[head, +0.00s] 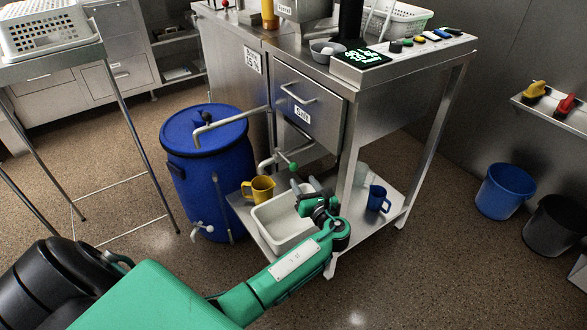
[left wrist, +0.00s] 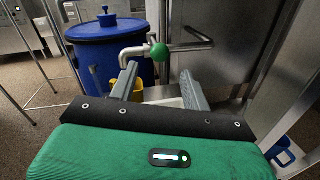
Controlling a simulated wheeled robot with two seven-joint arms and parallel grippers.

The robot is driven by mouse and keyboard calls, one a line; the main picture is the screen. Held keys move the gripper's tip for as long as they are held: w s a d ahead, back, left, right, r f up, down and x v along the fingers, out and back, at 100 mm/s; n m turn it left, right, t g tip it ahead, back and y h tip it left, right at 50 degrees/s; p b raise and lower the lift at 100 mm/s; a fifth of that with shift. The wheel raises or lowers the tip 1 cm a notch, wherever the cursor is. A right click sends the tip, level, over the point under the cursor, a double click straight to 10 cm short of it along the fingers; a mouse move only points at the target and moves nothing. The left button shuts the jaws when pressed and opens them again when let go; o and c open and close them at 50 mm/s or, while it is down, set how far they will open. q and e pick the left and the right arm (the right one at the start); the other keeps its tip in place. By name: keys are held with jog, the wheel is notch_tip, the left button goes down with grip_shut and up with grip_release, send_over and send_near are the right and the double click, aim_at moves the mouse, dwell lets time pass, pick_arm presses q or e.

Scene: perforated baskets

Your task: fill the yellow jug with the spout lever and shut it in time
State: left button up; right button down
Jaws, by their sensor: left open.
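The yellow jug (head: 260,189) stands on the low shelf, near the steel spout (head: 267,162). In the left wrist view the jug (left wrist: 138,86) is partly hidden by my left finger. The spout lever has a green ball knob (head: 293,166). My left gripper (head: 304,184) is open and empty, just below and in front of the knob. In the left wrist view the knob (left wrist: 158,52) shows between and beyond the fingertips, apart from them. The spout (left wrist: 124,57) bends down at its left. The jug's inside and any liquid cannot be made out. My right gripper is not in view.
A white tub (head: 262,228) stands on the low shelf (head: 240,207) beside the jug, under my gripper. A blue mug (head: 377,198) stands to the right. A blue barrel (head: 206,150) is at left. A table leg (head: 346,185) rises close right of my gripper.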

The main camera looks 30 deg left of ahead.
aim_at(295, 170)
pick_arm(q)
jog(key=b+x, duration=0.1)
jog(key=x, duration=0.7)
jog(key=shift+w+a, duration=0.2)
jog(key=shift+a, duration=0.1)
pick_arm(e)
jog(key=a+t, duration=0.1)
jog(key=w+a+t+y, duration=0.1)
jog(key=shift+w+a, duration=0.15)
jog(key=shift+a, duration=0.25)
pick_arm(q)
grip_shut()
